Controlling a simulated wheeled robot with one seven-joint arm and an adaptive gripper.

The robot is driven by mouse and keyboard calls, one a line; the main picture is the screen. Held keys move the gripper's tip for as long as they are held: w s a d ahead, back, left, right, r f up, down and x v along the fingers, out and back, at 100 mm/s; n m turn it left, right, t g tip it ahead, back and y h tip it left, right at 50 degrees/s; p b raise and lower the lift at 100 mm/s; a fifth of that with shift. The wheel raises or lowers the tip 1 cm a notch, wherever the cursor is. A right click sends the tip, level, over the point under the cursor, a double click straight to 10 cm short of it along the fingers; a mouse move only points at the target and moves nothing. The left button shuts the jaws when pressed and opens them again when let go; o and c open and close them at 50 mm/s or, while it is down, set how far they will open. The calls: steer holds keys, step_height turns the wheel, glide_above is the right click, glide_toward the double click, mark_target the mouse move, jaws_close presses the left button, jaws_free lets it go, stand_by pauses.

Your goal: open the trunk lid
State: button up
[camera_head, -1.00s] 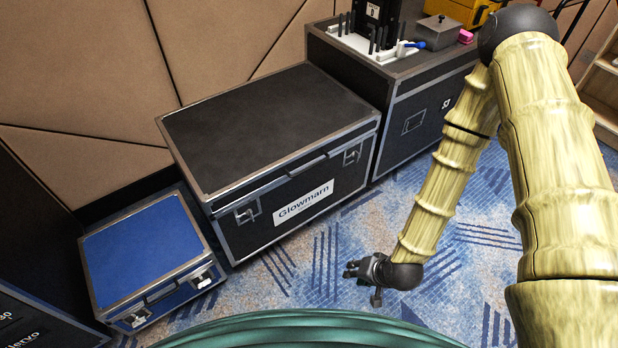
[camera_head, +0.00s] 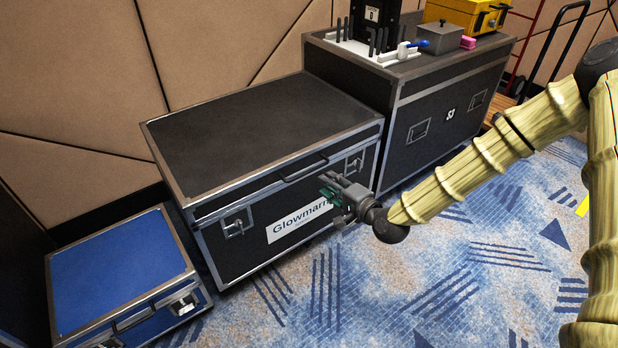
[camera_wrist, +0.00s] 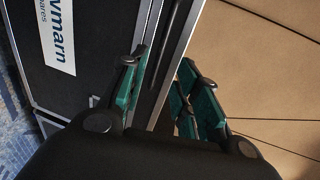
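The black trunk marked "Glowmarn" (camera_head: 215,225) has silver edges, and its lid (camera_head: 260,125) is shut. A dark handle (camera_head: 304,169) sits on the lid's front edge, and latches (camera_head: 238,226) show on the front face. My gripper (camera_head: 330,195) is in front of the trunk's front face, just below and right of the handle. In the wrist view my gripper (camera_wrist: 165,85) has its green-padded fingers apart, with the trunk's silver edge strips (camera_wrist: 172,55) showing between them. The label (camera_wrist: 52,38) is left of the fingers. I cannot tell whether the fingers touch the trunk.
A blue case (camera_head: 120,265) stands left of the trunk. A taller black case (camera_head: 445,115) stands right of it, carrying a grey box (camera_head: 440,38) and a yellow box (camera_head: 468,14). A padded wall (camera_head: 90,90) is behind. Carpet (camera_head: 400,290) in front is open.

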mark_target(309, 170)
steer(key=b+x, duration=0.2)
steer(key=x, duration=0.8)
steer(key=shift+w+a, duration=0.15)
steer(key=shift+w, duration=0.15)
jaws_close()
